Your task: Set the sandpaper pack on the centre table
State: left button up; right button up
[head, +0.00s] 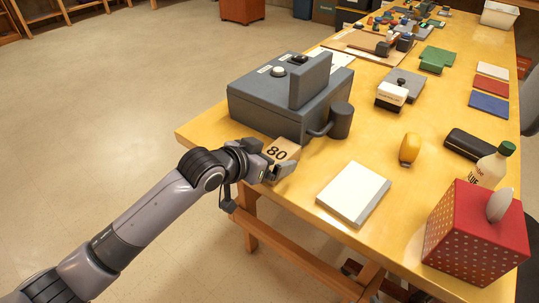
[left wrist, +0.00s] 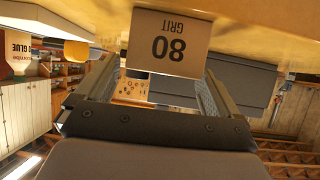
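The sandpaper pack (head: 280,151) is a small tan block marked 80, at the near left edge of the yellow wooden table (head: 300,178), just in front of the grey box. My left gripper (head: 272,165) has a finger on each side of it and is shut on it. In the left wrist view the pack (left wrist: 168,45), marked 80 GRIT upside down, sits between the fingertips (left wrist: 165,68). I cannot tell whether the pack touches the tabletop. My right gripper is out of view.
A grey box (head: 290,95) and a dark mug (head: 341,120) stand behind the pack. A white pad (head: 353,193) lies to the right, with clear tabletop between. Further right are a yellow object (head: 409,149), a glue bottle (head: 491,168) and a red dotted tissue box (head: 473,235).

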pick_arm(q)
jog(key=shift+r, duration=0.1)
jog(key=shift+s+a+r, duration=0.1)
jog(key=shift+a, duration=0.05)
jog(key=v, duration=1.1)
jog(key=shift+s+a+p, duration=0.2)
jog(key=shift+s+p, duration=0.05)
jog(key=shift+p, duration=0.1)
jog(key=s+a+f+n+y, duration=0.2)
jog(key=s+a+f, duration=0.2)
jog(key=s+f, duration=0.2)
jog(key=s+a+f+n+y, duration=0.1)
jog(key=s+a+f, duration=0.3)
jog(key=f, duration=0.7)
jog(key=s+a+f+n+t+y, duration=0.1)
jog(key=s+a+f+n+y, duration=0.1)
jog(key=s+a+f, duration=0.2)
jog(key=s+f, duration=0.3)
jog(key=f, duration=0.1)
jog(key=shift+s+a+f+n+y, duration=0.15)
jog(key=shift+s+a+n+y, duration=0.1)
jog(key=shift+s+n+y, duration=0.05)
